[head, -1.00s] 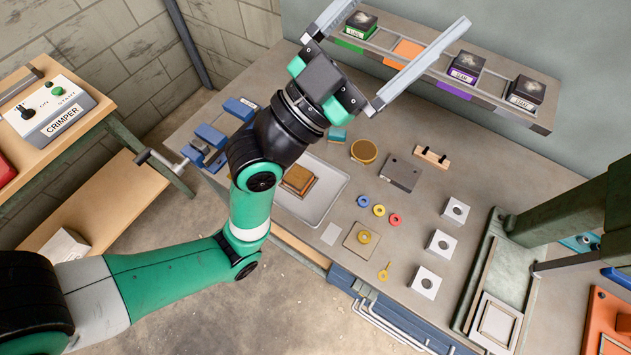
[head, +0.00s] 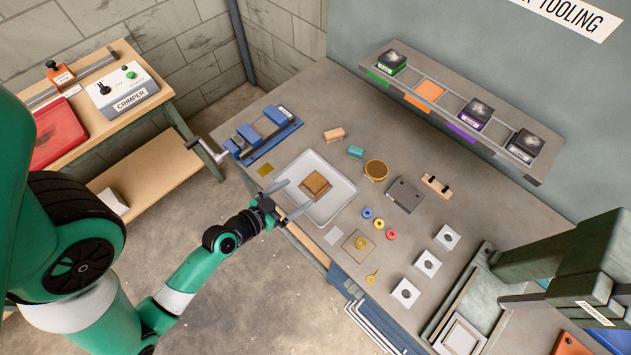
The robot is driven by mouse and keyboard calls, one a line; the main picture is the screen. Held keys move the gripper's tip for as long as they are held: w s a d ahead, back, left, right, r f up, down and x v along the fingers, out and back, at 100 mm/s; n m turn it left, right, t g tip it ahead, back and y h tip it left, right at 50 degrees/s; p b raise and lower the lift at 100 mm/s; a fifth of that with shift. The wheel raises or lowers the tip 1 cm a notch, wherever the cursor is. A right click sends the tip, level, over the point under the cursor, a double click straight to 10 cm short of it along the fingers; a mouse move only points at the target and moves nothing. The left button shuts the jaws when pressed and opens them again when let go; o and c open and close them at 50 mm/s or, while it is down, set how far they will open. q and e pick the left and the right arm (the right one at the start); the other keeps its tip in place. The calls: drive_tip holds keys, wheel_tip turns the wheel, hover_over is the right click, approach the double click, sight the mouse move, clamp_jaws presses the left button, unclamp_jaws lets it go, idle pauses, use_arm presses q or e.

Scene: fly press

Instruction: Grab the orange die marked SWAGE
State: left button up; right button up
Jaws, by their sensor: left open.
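An orange block (head: 61,76) with a black top knob and a white label sits on the wooden bench at far left, behind the crimper. Its label is too small to read, so I cannot tell whether it says SWAGE. The rack's orange-marked slot (head: 430,90) holds no dark die. My left gripper (head: 294,199) is open and empty at the near left edge of the grey tray (head: 335,205), pointing toward the brown stacked block (head: 316,185) in it. My right gripper is not in view.
The crimper box (head: 122,92) and a red case (head: 60,135) stand on the left bench. A blue vise (head: 262,135) with a crank sits at the worktable's left corner. Dark dies (head: 475,112) stand on the rack. The green press (head: 560,250) fills the right side.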

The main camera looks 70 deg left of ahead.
sight(315, 182)
use_arm(q)
drive_tip(key=x, duration=0.9)
drive_tip(key=shift+w+f+p, duration=0.1)
drive_tip(key=shift+w+p, duration=0.15)
drive_tip(key=shift+p, duration=0.1)
clamp_jaws()
